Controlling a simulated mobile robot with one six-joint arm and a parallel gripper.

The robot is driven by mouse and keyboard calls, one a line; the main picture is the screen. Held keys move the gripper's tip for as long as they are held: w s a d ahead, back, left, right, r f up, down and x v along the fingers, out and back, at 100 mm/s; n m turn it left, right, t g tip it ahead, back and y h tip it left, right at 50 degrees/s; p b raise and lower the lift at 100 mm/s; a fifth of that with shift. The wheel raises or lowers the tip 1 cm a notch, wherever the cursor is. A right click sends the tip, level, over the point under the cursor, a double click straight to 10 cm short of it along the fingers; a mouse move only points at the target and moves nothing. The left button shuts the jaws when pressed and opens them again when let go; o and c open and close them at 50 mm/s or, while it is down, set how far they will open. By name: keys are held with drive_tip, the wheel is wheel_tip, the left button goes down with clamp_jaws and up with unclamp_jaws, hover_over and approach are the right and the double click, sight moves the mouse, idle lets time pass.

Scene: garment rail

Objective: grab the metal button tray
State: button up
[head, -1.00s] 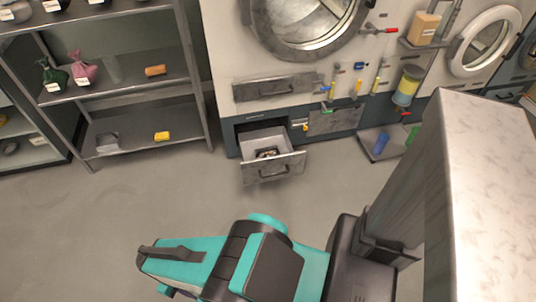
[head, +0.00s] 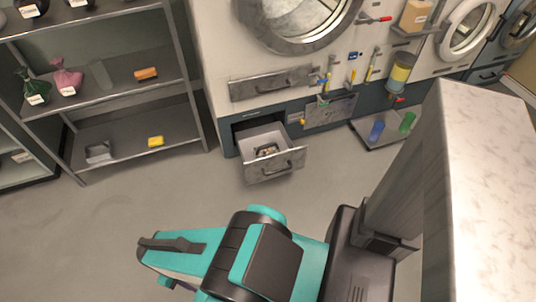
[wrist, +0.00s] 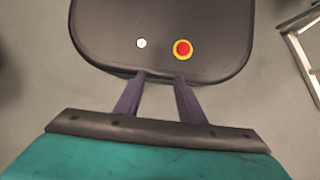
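A small metal tray (head: 266,150) with small dark and light bits in it lies inside an open drawer (head: 272,168) low in the white machine's front. It looks like the button tray, but its contents are too small to be sure. The drawer's front wall hides part of it. My gripper (wrist: 160,77) shows in the wrist view with its two dark fingers apart and nothing between them. It points over my own base, and the tray is not in that view. The gripper fingers cannot be made out in the head view.
A metal shelf rack (head: 190,75) stands left of the drawer, with a small grey container (head: 98,152) and a yellow block (head: 155,141) on its lower shelf. A floor tray (head: 365,135) with blue and green cylinders sits to the right. The floor before the drawer is clear.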

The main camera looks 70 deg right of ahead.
drive_tip(key=w+d+f+n+h+b, duration=0.1)
drive_tip(key=w+d+f+b, duration=0.35)
drive_tip(key=d, duration=0.35)
drive_tip(key=w+d+f+n+h+b, duration=0.1)
drive_tip(key=w+d+f+h+b, duration=0.1)
drive_tip(key=w+d+f+b, duration=0.45)
drive_tip(key=n+g+h+b, duration=0.4)
drive_tip(key=h+b, duration=0.2)
drive_tip(key=b, duration=1.1)
approach(260, 148)
drive_tip(key=shift+s+d+r, duration=0.25)
drive_tip(key=shift+s+r, duration=0.2)
drive_tip(key=shift+r, duration=0.05)
drive_tip(key=shift+b+x, duration=1.05)
drive_tip(key=shift+x, duration=3.25)
drive_tip(key=shift+d, duration=0.1)
